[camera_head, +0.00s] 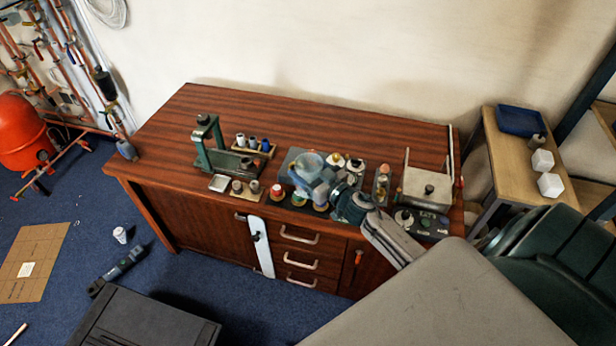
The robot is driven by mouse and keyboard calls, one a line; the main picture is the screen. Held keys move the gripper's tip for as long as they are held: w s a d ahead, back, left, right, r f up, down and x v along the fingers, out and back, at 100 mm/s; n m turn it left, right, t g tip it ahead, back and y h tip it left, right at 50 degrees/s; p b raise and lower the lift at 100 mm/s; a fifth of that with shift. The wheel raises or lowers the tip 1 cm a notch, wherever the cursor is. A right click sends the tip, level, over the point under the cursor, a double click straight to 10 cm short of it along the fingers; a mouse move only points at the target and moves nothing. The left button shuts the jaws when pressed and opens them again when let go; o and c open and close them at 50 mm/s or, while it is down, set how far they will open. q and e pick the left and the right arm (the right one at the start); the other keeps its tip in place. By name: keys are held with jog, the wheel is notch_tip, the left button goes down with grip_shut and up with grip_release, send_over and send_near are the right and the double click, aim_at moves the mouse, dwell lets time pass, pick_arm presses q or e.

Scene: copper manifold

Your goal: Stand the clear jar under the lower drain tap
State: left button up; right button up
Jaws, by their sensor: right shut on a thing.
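I cannot tell whether the jar touches the cabinet top. The copper manifold (62,50) is on the wall at the far left, well away from the jar. I cannot make out which of its fittings is the lower drain tap.
The wooden cabinet (200,110) carries a green stand (203,145), small bottles and a metal box (428,187). A red vessel (20,130) stands below the manifold. Cardboard (35,255), a white cup (120,235) and a dark tool (120,268) lie on the blue floor.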

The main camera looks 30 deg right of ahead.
jog(key=shift+s+a+f, duration=0.1)
jog(key=shift+f, duration=1.3)
jog(key=shift+f+b, duration=0.1)
jog(key=shift+b, duration=0.25)
jog(key=o, duration=1.1)
